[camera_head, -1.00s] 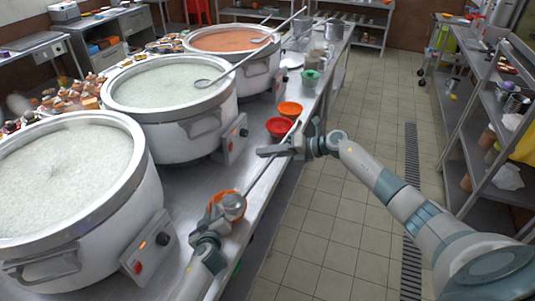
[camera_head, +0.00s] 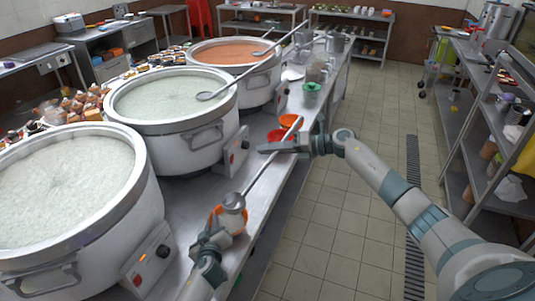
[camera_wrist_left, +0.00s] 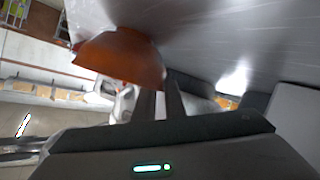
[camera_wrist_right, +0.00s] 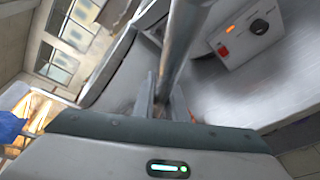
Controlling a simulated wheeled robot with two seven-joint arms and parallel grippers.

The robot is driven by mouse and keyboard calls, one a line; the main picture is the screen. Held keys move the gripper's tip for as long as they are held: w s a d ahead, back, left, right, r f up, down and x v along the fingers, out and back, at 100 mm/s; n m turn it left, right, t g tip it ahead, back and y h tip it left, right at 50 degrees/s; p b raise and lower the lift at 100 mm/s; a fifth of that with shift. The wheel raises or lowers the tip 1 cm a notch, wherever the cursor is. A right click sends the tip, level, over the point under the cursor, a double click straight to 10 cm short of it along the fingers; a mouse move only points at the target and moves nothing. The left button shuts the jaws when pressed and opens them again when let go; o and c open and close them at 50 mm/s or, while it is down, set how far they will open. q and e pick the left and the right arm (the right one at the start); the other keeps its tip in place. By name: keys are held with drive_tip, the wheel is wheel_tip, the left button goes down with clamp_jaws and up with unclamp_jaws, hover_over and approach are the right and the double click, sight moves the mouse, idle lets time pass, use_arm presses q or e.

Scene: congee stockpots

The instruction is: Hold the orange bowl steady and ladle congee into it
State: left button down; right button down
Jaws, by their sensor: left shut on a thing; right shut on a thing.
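The orange bowl (camera_head: 241,222) is at the counter's front edge, beside the nearest pot. My left gripper (camera_head: 216,232) is shut on its rim; the bowl also shows in the left wrist view (camera_wrist_left: 120,57). The ladle's metal cup (camera_head: 233,203) is over the bowl and hides part of its inside, so I cannot tell how much congee is in it. My right gripper (camera_head: 292,146) is shut on the ladle handle (camera_head: 270,165), which slants down to the cup. The handle also crosses the right wrist view (camera_wrist_right: 184,45). White congee (camera_head: 65,175) fills the nearest pot.
A second white-congee pot (camera_head: 190,148) and an orange-filled pot (camera_head: 268,80) stand behind. Another ladle (camera_head: 240,75) lies across them. A red-orange bowl (camera_head: 277,136), an orange bowl (camera_head: 291,121) and a green container (camera_head: 311,88) sit along the counter. A shelf (camera_head: 480,130) is at right.

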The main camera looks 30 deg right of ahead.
use_arm(q)
drive_tip(key=shift+f, duration=0.2)
idle(0.4)
drive_tip(key=c, duration=1.7)
unclamp_jaws()
drive_tip(key=shift+c, duration=0.2)
drive_tip(key=shift+s+r, duration=0.15)
drive_tip(key=shift+r, duration=0.05)
drive_tip(key=shift+b+v, duration=0.45)
drive_tip(key=shift+v, duration=5.35)
drive_tip(key=shift+f, duration=0.1)
